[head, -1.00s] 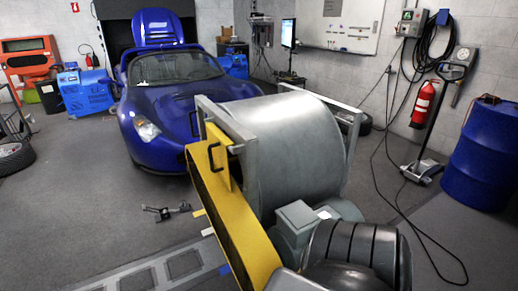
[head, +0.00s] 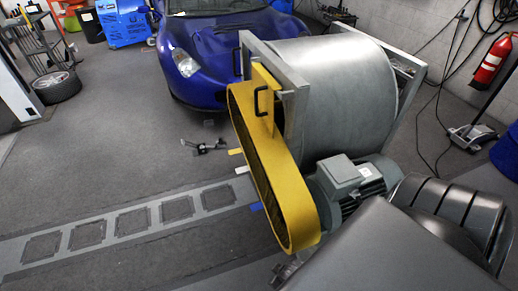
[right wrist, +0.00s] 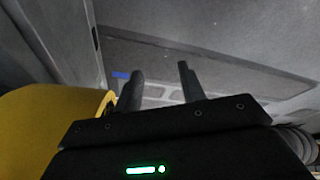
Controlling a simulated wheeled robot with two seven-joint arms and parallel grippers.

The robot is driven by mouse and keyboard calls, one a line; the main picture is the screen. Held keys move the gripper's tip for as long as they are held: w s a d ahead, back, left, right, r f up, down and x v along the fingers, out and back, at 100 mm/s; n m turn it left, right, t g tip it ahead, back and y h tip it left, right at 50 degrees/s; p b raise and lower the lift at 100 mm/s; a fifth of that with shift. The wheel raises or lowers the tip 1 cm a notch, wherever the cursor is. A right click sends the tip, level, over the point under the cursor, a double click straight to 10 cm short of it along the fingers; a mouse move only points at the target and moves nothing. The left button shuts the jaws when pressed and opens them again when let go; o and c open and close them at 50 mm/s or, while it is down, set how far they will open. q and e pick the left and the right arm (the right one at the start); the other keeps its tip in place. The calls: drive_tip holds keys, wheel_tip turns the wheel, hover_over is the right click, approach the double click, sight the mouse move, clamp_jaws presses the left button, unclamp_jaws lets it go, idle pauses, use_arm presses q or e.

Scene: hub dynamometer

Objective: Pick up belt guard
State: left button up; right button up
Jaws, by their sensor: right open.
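The belt guard (head: 290,195) is a long yellow cover, mounted tilted along the left side of the large grey roller. A black handle (head: 257,100) is on its upper end. A yellow curved surface of the guard (right wrist: 45,125) fills the left of that view, beside the gripper and apart from the fingers. My left gripper is not in view.
The grey roller (head: 345,85) sits in a metal frame, with a grey motor (head: 350,185) beside it. A blue car (head: 210,55) stands behind. A floor plate strip (head: 130,222) runs at the left. Open floor lies left of the guard.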

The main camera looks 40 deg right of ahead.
drive_tip(key=w+d+r+t+p, duration=0.1)
drive_tip(key=w+r, duration=0.3)
drive_tip(key=r, duration=0.3)
drive_tip(key=w+d+r+t, duration=0.1)
drive_tip(key=w+r, duration=0.3)
drive_tip(key=r, duration=0.4)
drive_tip(key=m+t+h, duration=0.6)
drive_tip(key=t, duration=0.5)
approach(257, 103)
drive_tip(key=shift+n+y, duration=0.3)
drive_tip(key=p+x, duration=0.3)
drive_tip(key=x, duration=0.5)
drive_tip(key=shift+w+d+r, duration=0.1)
drive_tip(key=shift+w+d, duration=0.05)
drive_tip(key=shift+d, duration=0.05)
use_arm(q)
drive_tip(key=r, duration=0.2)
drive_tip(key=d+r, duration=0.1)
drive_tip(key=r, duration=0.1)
use_arm(e)
clamp_jaws()
